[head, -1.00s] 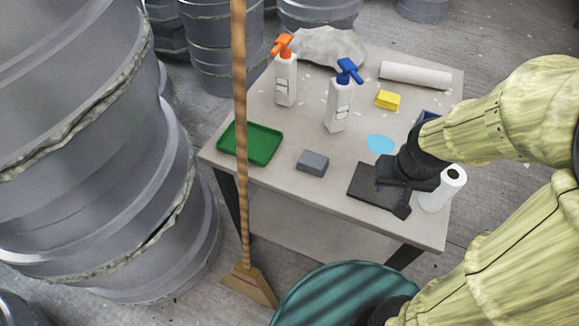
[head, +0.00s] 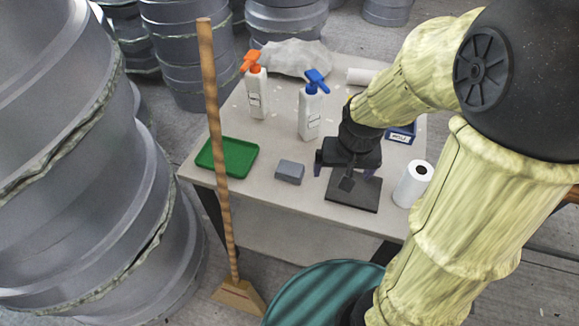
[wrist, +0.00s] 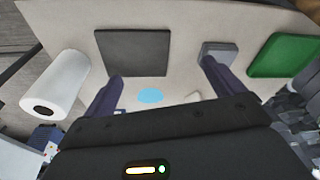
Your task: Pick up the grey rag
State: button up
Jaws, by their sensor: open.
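A small grey block (head: 290,171), which looks like a folded rag, lies on the table between the green tray and the black square pad. It also shows in the wrist view (wrist: 222,48), just beyond the right fingertip. My gripper (head: 333,173) is open and empty, to the right of the grey block and above the black pad's (head: 362,194) left part. In the wrist view the two fingers of my gripper (wrist: 160,72) stand wide apart, with bare table and a light blue patch (wrist: 150,95) between them. I cannot tell whether the right finger touches the block.
A green tray (head: 240,157) lies left of the block. Orange-topped (head: 257,92) and blue-topped (head: 311,112) bottles stand behind. A crumpled pale sheet (head: 296,58) lies at the back. A white roll (head: 408,187) stands right. A broom (head: 215,130) leans in front of the table (head: 290,203).

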jog(key=w+a+r+m+g+p, duration=0.1)
jog(key=w+a+r+p, duration=0.3)
jog(key=w+a+r, duration=0.15)
jog(key=r+m+g+p, duration=0.1)
jog(key=m+p, duration=0.1)
jog(key=p, duration=0.1)
send_over(289, 166)
jog(key=shift+f, duration=0.1)
notch_tip(289, 166, down, 12)
